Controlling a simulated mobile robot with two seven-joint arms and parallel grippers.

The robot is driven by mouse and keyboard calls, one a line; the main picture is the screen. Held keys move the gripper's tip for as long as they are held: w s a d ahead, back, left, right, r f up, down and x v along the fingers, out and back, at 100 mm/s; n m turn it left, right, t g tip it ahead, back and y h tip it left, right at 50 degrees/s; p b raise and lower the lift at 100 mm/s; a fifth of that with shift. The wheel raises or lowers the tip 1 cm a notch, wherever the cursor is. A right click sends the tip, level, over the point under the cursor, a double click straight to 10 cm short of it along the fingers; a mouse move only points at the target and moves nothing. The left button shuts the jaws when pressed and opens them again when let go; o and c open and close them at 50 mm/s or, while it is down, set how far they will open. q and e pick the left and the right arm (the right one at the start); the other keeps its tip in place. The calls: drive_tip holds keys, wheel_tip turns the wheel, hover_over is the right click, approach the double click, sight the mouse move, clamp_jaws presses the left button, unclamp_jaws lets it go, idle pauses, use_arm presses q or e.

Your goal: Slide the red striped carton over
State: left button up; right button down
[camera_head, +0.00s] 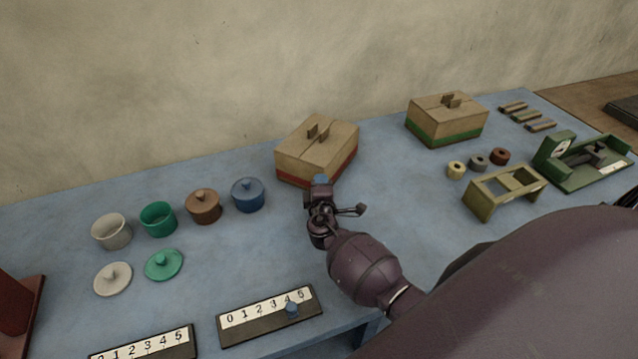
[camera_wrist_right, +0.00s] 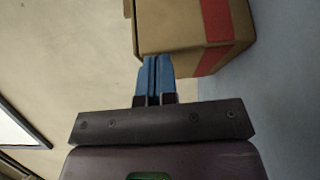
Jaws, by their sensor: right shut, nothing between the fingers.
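The red striped carton (camera_head: 318,150) is a brown cardboard box with a red band near its base and small raised flaps on top. It stands on the blue table, left of the green striped carton (camera_head: 447,119). My right gripper (camera_head: 320,181) is shut and empty, at the near side of the red striped carton. In the right wrist view the carton (camera_wrist_right: 190,28) is just beyond the blue fingertips (camera_wrist_right: 154,62); I cannot tell whether they touch it. My left gripper is not in view.
Left of the carton stand a blue lidded pot (camera_head: 248,196), a brown lidded pot (camera_head: 203,207), a green pot (camera_head: 158,220) and a white pot (camera_head: 111,232). A number board (camera_head: 270,316) lies in front. An olive stand (camera_head: 503,190) is right. Bare table lies between the cartons.

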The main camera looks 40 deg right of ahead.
sight(336, 161)
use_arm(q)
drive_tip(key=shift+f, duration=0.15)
use_arm(e)
drive_tip(key=shift+d, duration=0.1)
drive_tip(key=d+b, duration=0.1)
drive_tip(key=d, duration=0.2)
drive_tip(key=w+d+b, duration=0.1)
drive_tip(key=d+b, duration=0.1)
drive_tip(key=d, duration=0.1)
drive_tip(key=shift+w+d+f, duration=0.1)
drive_tip(key=shift+w+f, duration=0.05)
drive_tip(key=shift+f, duration=0.05)
drive_tip(key=shift+w+d+r, duration=0.1)
drive_tip(key=shift+d+r, duration=0.1)
drive_tip(key=shift+d, duration=0.05)
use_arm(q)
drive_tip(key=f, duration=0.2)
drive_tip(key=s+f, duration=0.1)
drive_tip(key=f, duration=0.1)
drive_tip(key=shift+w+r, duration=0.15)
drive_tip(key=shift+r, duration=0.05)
use_arm(e)
drive_tip(key=shift+a, duration=0.1)
